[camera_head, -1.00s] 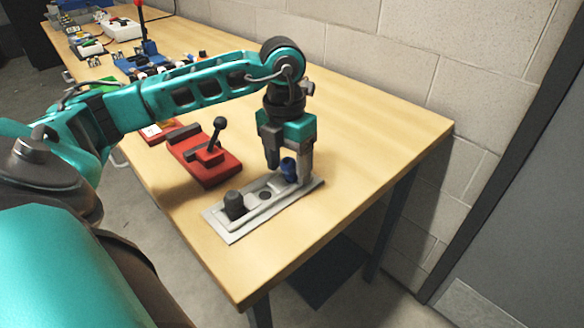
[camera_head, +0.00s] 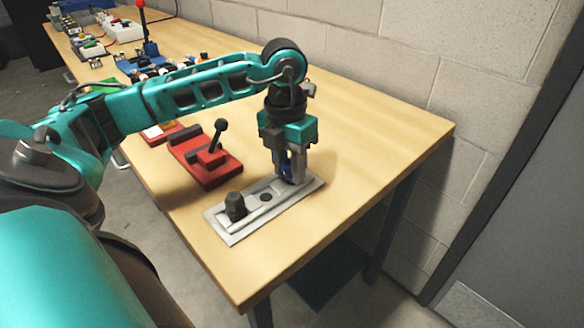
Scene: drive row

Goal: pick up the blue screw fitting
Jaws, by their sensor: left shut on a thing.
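The blue screw fitting (camera_head: 287,177) stands at the far right end of a light grey plate (camera_head: 236,236) on the wooden table. My left gripper (camera_head: 289,175) points straight down over that end of the plate and is shut on the fitting. Its fingers hide most of the fitting, and only a little blue shows low between them. I cannot tell whether the fitting still touches the plate. My right gripper is not in view.
A dark grey fitting (camera_head: 235,206) stands on the plate's near left end, with a dark hole (camera_head: 266,197) between. A red block with a black lever (camera_head: 205,161) is left of the plate. The table (camera_head: 365,150) is clear to the right.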

